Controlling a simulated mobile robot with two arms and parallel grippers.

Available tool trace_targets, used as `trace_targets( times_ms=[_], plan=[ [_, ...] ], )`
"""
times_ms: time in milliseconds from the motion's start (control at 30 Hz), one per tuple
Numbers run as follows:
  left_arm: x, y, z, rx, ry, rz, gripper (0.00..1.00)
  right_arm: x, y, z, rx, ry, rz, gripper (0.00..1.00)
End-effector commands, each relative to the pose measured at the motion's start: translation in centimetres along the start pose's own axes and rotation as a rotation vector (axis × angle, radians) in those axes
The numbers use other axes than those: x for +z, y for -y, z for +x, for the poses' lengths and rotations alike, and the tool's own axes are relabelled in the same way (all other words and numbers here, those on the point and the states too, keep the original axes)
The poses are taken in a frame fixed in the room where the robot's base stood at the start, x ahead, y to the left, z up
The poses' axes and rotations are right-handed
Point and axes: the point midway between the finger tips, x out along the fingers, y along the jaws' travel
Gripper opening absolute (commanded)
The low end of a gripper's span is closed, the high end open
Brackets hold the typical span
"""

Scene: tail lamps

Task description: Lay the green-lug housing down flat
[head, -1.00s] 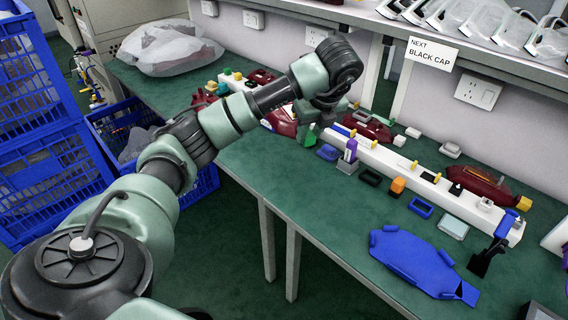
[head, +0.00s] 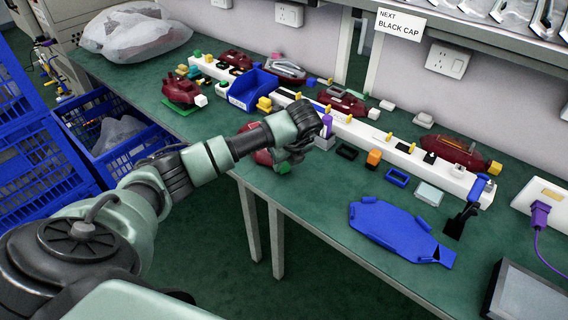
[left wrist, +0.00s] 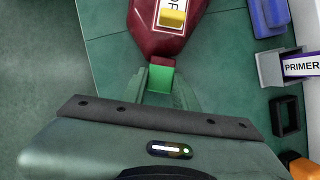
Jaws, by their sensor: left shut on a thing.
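The green-lug housing is dark red with a white label and a yellow part on its face; it shows in the left wrist view (left wrist: 165,35). My left gripper (left wrist: 160,88) is shut on its green lug (left wrist: 160,77). In the head view the housing (head: 263,157) is partly hidden behind my left gripper (head: 285,163), near the bench's front edge. The label side faces the wrist camera. I cannot tell whether the housing touches the green bench top. My right gripper is not in view.
A white rail (head: 355,131) with small parts runs along the bench; other red housings (head: 345,102) lie behind it. A blue bin (head: 253,89), a purple PRIMER bottle (left wrist: 300,66) in a holder and a blue plate (head: 395,230) are nearby. Green bench left of the gripper is clear.

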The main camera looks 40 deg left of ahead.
Motion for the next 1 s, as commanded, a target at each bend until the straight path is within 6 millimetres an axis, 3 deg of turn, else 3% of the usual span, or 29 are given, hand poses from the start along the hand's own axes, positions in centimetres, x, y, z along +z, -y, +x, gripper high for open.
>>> trace_targets(
  times_ms=[400,433,500,833,1000],
  plan=[
    [-0.4,0.0,1.1,-0.002,0.001,0.000,0.00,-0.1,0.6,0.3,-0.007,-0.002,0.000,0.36],
    [-0.4,0.0,1.0,-0.001,0.000,0.000,0.34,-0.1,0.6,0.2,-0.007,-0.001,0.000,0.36],
    [-0.4,0.0,0.9,-0.001,0.000,0.000,0.50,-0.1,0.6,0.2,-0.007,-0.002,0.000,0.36],
    [-0.3,0.0,0.8,-0.001,0.000,0.000,0.50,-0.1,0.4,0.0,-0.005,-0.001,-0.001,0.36],
    [-0.2,0.1,-0.9,-0.005,0.002,0.000,0.50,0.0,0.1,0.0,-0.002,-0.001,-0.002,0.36]
  ],
)
